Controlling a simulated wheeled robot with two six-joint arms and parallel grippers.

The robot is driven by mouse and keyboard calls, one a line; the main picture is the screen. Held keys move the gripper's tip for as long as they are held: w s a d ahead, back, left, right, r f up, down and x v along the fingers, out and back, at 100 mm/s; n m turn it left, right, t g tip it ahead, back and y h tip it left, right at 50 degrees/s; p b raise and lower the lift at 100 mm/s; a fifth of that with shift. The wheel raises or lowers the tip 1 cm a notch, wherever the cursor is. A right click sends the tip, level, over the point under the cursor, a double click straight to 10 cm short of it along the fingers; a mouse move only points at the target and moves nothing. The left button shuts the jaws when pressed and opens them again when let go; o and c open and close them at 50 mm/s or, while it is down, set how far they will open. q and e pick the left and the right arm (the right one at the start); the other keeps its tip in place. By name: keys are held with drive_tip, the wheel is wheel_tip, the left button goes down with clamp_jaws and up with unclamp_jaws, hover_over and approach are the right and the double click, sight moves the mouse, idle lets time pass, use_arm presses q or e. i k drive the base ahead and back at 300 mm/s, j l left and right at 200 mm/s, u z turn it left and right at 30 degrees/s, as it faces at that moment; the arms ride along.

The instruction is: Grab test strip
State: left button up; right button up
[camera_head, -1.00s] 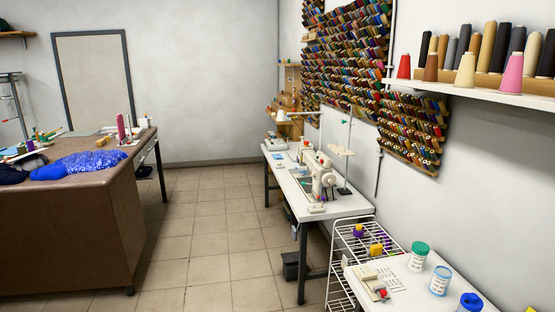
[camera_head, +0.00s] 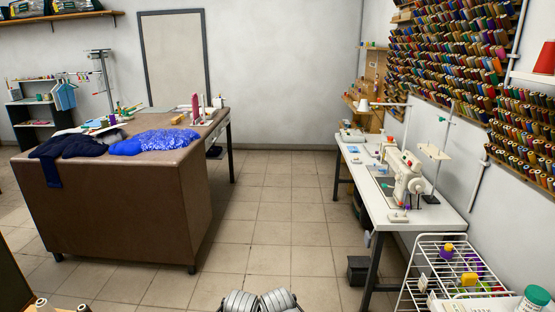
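I cannot pick out a test strip in this view. Small items lie on the white sewing table (camera_head: 440,215) around the white sewing machine (camera_head: 404,180), but they are too small to tell. More small things lie on the brown worktable (camera_head: 120,205) at the left, beside a shiny blue cloth (camera_head: 155,142) and a dark navy cloth (camera_head: 65,147). Neither gripper's fingers show. Only grey ribbed metal parts, apparently mine, show at the bottom middle edge.
A tiled floor aisle (camera_head: 285,215) runs clear between the two tables to the back wall. A white wire rack (camera_head: 425,265) with colored spools and a green-lidded jar (camera_head: 533,303) stand at the lower right. A small black bin (camera_head: 358,268) sits under the sewing table.

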sight(352, 148)
drive_tip(key=i, duration=1.85)
drive_tip(key=i+j+z, duration=0.15)
drive_tip(key=i, duration=0.35)
drive_tip(key=i+j+z, duration=0.1)
drive_tip(key=i, duration=0.4)
drive_tip(key=i+j+z, duration=0.15)
drive_tip(key=i, duration=0.3)
drive_tip(key=i+j+z, duration=0.2)
drive_tip(key=i+z, duration=0.15)
drive_tip(key=z, duration=0.15)
drive_tip(key=i+j+z, duration=0.3)
drive_tip(key=z, duration=0.15)
drive_tip(key=i+j+z, duration=0.2)
drive_tip(key=j+z, duration=0.3)
drive_tip(key=i+j+z, duration=0.2)
drive_tip(key=j+z, duration=0.25)
drive_tip(key=i+j+z, duration=0.1)
drive_tip(key=j+z, duration=0.3)
drive_tip(key=j, duration=0.3)
drive_tip(key=j+z, duration=0.4)
drive_tip(key=j, duration=0.3)
drive_tip(key=i, duration=0.45)
